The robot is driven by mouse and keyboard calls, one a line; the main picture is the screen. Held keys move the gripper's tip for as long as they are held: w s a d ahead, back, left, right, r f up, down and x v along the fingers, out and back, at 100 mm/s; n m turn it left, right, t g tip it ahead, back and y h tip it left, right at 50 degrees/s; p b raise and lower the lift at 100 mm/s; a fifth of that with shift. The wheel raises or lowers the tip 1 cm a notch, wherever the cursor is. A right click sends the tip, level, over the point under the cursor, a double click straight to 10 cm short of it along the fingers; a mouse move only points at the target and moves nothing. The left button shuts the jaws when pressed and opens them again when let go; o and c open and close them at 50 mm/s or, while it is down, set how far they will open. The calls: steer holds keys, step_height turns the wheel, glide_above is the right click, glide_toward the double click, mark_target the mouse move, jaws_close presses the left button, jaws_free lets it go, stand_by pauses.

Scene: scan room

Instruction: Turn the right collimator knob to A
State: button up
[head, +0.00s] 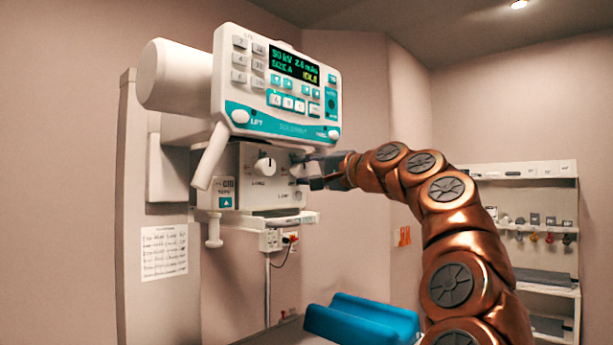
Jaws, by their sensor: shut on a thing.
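The white collimator box (233,165) hangs under the tilted control panel (283,85). Its left knob (265,165) is white and in plain view on the front face. My gripper (301,170) reaches in from the right and is at the right part of the front face, shut on the right collimator knob. The fingers hide most of that knob, so its pointer and letter marks cannot be read. The panel display (294,66) is lit with green text and a yellow word, too small to read surely.
A white handle (210,156) slants down left of the box. A ledge (285,217) and a socket with a cable (271,240) are below it. A blue padded rest (360,318) lies low in the middle. Shelves (525,170) stand at the right.

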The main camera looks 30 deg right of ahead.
steer(key=shift+n, duration=0.8)
steer(key=o, duration=1.1)
steer(key=shift+o, duration=0.2)
steer(key=shift+s, duration=0.1)
steer(key=v, duration=1.1)
steer(key=shift+s+d, duration=0.2)
steer(key=shift+s, duration=0.15)
